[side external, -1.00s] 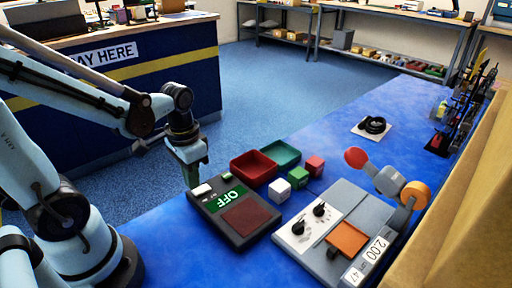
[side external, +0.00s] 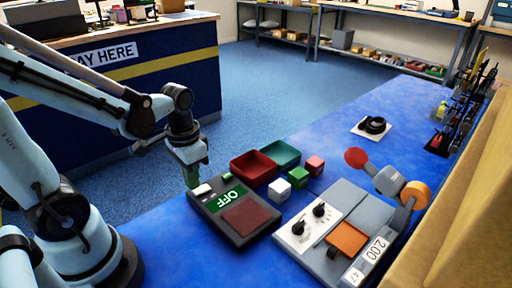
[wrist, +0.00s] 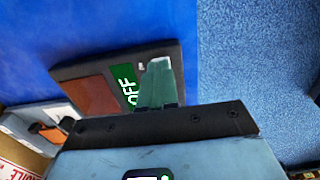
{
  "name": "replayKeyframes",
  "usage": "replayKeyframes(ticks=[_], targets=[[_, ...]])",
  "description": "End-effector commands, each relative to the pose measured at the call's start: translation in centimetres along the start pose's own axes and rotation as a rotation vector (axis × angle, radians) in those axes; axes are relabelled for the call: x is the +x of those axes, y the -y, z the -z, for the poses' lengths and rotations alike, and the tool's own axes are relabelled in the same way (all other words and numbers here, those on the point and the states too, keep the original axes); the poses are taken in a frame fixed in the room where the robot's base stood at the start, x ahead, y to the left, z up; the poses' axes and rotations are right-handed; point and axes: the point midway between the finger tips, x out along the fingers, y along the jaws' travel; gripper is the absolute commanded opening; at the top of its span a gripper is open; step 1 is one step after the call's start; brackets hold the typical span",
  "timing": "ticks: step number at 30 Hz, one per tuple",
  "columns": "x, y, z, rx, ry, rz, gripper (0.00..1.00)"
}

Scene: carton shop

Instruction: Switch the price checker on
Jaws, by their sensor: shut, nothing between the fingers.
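A dark, flat device with a green OFF display (side external: 231,198) and a dark red pad (side external: 250,216) lies on the blue table; it appears to be the price checker. A white rocker or button (side external: 201,190) sits at its left corner, and a small green button (side external: 227,175) at its back corner. My gripper (side external: 191,181) is shut and empty, its green fingertips pointing down close beside the white button. In the wrist view the fingertips (wrist: 158,66) overlap the device beside the OFF display (wrist: 128,87) and hide part of it. Whether they touch it cannot be told.
Red (side external: 253,167) and teal (side external: 281,154) trays and several small cubes stand behind the device. The blue table's front left is clear.

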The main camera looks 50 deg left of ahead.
Motion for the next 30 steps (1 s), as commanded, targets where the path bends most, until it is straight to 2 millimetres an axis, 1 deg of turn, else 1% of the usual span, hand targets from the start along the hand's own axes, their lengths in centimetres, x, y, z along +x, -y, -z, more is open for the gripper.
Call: replayKeyframes(ticks=[30], targets=[[1.4,0.0,0.0,0.0,0.0,0.0,0.0]])
